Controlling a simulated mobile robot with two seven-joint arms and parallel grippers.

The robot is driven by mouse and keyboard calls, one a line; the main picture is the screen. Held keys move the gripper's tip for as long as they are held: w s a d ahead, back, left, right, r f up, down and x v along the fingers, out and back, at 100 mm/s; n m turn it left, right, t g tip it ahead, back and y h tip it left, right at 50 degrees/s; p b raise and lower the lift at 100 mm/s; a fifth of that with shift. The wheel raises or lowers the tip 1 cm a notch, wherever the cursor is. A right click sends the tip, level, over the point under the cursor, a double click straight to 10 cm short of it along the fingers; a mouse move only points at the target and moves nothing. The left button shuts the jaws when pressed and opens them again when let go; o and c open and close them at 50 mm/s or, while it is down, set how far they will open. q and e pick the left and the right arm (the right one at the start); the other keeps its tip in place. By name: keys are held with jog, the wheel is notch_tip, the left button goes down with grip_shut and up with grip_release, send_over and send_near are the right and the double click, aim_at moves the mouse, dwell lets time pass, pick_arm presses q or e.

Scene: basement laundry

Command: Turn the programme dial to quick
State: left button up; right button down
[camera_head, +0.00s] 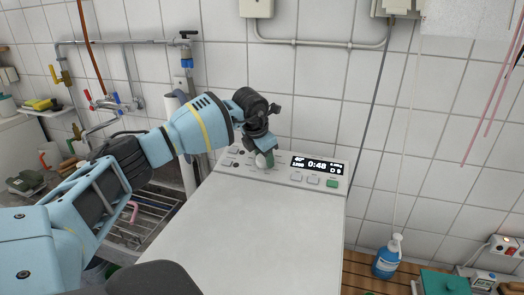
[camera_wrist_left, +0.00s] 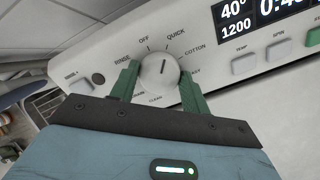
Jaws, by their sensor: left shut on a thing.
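The programme dial (camera_wrist_left: 158,78) is a round pale knob on the washing machine's panel. In the head view the left gripper (camera_head: 266,160) reaches the panel from above and partly covers the dial (camera_head: 260,161). My right gripper is not in view.
The washing machine (camera_head: 270,230) has a clear white top. Its display (camera_head: 317,166) reads 0:48, with buttons and a green button (camera_head: 332,184) below. A sink with a rack (camera_head: 150,215) lies left. A blue bottle (camera_head: 387,258) stands on the slatted wood at right.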

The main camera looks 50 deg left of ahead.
pick_arm(q)
jog(key=shift+r+m, duration=0.1)
jog(key=shift+m, duration=0.2)
jog(key=o, duration=1)
jog(key=shift+c, duration=0.2)
jog(key=a+v, duration=0.1)
jog(key=v, duration=0.6)
jog(key=shift+d+r+p, duration=0.3)
jog(key=shift+d+r, duration=0.05)
jog(key=shift+d, duration=0.2)
jog(key=shift+s, duration=0.1)
